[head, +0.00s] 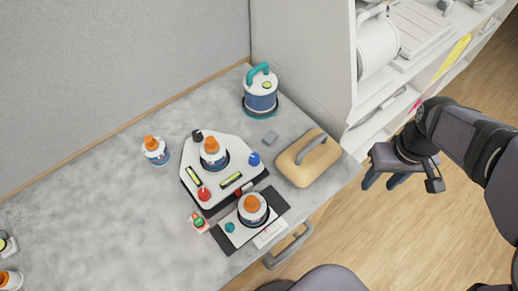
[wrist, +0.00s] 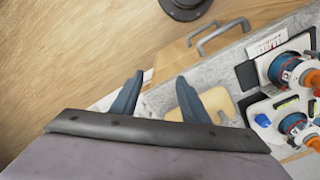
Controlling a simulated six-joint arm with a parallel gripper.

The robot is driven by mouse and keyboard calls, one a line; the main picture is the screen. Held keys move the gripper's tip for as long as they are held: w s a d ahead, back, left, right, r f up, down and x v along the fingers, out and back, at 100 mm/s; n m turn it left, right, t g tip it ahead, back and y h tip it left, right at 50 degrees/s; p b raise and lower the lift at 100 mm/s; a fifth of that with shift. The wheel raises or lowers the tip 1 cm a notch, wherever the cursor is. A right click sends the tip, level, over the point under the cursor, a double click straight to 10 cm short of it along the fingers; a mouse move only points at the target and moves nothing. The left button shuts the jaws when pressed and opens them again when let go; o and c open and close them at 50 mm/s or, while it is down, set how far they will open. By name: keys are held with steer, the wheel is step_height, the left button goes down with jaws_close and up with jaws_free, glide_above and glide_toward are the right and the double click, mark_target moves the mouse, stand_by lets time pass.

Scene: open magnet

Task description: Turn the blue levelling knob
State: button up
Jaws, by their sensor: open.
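The blue levelling knob (head: 254,159) stands at the right corner of a white levelling plate (head: 226,148) on the grey worktop. It also shows at the right of the wrist view (wrist: 263,120). A red knob (head: 204,194) and a black knob (head: 197,136) stand at the plate's other corners, with two yellow-green levels between. A white and blue container with an orange top (head: 210,146) sits on the plate. My gripper (head: 381,182) is open and empty, off to the right of the worktop over the wooden floor, well apart from the blue knob.
A tan block with a grey handle (head: 308,158) lies between the blue knob and my gripper. A teal-handled canister (head: 261,90) stands behind. Another orange-topped container (head: 253,208) sits at the front on a scale-like base. Shelves (head: 395,60) rise at the right. The left worktop is mostly clear.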

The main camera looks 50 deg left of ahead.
steer(key=s+a+n, duration=0.3)
steer(key=a, duration=0.5)
steer(key=s+a+n, duration=0.3)
steer(key=a, duration=0.6)
steer(key=n+p, duration=0.1)
steer(key=n, duration=0.4)
glide_above(255, 158)
steer(key=shift+s+r, duration=0.1)
steer(key=shift+r, duration=0.25)
steer(key=shift+f+p, duration=1.65)
steer(key=shift+f, duration=2)
jaws_close()
